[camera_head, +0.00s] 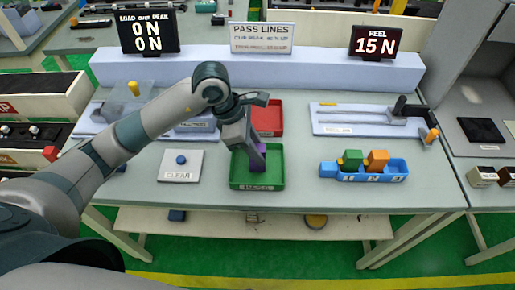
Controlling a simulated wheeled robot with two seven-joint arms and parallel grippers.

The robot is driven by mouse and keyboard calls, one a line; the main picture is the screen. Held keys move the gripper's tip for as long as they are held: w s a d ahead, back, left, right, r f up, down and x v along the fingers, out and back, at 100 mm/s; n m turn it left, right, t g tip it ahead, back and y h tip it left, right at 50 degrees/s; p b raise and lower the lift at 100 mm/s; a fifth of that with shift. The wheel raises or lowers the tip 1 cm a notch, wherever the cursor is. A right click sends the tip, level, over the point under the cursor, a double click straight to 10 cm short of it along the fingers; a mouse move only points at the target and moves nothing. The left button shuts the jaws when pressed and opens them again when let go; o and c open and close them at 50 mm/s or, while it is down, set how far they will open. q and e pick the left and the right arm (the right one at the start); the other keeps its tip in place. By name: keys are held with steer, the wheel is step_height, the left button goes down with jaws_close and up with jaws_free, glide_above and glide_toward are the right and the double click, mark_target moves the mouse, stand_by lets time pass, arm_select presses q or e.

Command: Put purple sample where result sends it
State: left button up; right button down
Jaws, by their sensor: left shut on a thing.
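The purple sample (258,159) is in my left gripper (255,150), which is shut on it. The gripper holds it over or inside the green tray (272,181); I cannot tell whether it touches the tray floor. The red tray (268,116) lies just behind the green one and is partly hidden by my left gripper. The left display (147,31) reads LOAD and PEAK, both 0 N. The right display (376,42) reads PEEL 15 N. A PASS LINES sign (262,38) stands between them; its smaller lines are hard to read. My right gripper is not in view.
A blue rack (364,174) at right holds a green and an orange block. A CLEAR plate (181,165) with a blue button lies left of the green tray. A peel fixture (364,118) stands at back right. Bare bench lies between the green tray and the rack.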

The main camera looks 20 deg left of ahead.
arm_select(q)
steer(key=o, duration=1.1)
steer(key=shift+f, duration=0.1)
steer(key=shift+c, duration=0.2)
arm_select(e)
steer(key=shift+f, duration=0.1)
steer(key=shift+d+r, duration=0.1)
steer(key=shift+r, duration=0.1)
arm_select(q)
steer(key=shift+a+r, duration=0.1)
steer(key=shift+r, duration=0.15)
steer(key=b+v, duration=0.3)
steer(key=v, duration=0.8)
steer(key=shift+r+b, duration=0.4)
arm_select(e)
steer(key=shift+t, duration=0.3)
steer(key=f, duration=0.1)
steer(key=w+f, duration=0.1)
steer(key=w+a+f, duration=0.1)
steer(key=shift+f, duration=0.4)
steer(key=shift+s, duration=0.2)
arm_select(q)
steer(key=shift+r, duration=0.1)
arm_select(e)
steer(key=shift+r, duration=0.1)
